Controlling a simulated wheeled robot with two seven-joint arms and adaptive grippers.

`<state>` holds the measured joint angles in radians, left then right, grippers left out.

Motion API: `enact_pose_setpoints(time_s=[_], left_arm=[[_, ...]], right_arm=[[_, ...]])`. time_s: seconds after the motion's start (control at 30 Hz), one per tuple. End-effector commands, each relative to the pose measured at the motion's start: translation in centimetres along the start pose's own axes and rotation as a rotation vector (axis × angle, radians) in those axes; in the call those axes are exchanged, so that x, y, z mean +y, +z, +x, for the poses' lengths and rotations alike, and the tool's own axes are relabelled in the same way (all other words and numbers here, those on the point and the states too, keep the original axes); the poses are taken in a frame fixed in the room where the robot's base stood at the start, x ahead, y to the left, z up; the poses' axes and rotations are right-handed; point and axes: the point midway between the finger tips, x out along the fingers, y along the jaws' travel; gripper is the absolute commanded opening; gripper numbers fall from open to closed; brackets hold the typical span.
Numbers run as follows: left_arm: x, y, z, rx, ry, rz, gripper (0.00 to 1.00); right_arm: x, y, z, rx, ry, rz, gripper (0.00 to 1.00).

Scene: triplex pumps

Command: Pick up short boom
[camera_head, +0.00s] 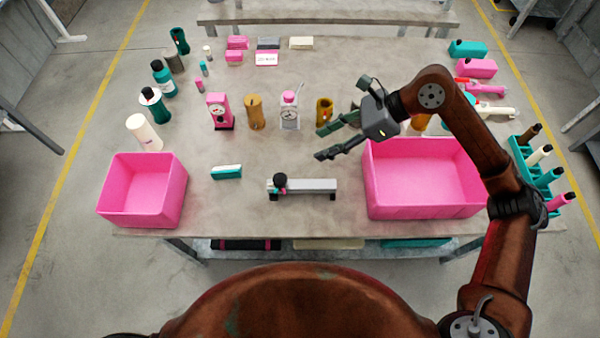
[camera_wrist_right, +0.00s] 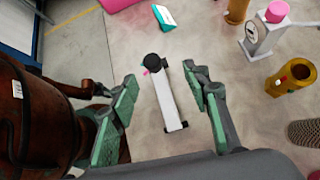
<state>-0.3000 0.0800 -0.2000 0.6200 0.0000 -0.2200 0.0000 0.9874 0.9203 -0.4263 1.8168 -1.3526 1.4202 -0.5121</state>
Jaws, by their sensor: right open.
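The short boom seems to be the light grey bar (camera_head: 312,186) with a black knob at its left end and small black feet, lying on the front middle of the table. It also shows in the right wrist view (camera_wrist_right: 169,103), between the fingers and beyond them. My right gripper (camera_head: 319,143) is open and empty, above and behind the bar, its fingers pointing left. In the right wrist view its green-padded fingers (camera_wrist_right: 160,75) stand wide apart, touching nothing. My left gripper is not in view.
Pink bins stand at the left (camera_head: 142,205) and right (camera_head: 425,198) of the bar. A teal block (camera_head: 226,172) lies left of it. A pink gauge (camera_head: 219,111), an ochre cylinder (camera_head: 254,112) and a grey gauge unit (camera_head: 289,111) stand behind. The table around the bar is bare.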

Motion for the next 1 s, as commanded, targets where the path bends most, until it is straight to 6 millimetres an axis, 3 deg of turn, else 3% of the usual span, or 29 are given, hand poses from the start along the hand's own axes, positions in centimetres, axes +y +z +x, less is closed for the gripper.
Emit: enact_pose_setpoints(time_s=[0.13,0.3,0.6,1.0], left_arm=[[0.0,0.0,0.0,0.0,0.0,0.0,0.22],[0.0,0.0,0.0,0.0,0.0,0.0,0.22],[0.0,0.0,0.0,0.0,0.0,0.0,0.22],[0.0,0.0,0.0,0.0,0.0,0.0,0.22]], right_arm=[[2.0,-4.8,2.3,0.269,0.006,-0.079,0.43],[2.6,-7.5,3.1,0.399,0.003,-0.11,0.43],[2.5,-9.5,7.5,0.41,0.005,-0.112,0.43],[1.9,-10.8,11.2,0.407,0.005,-0.109,0.43]])
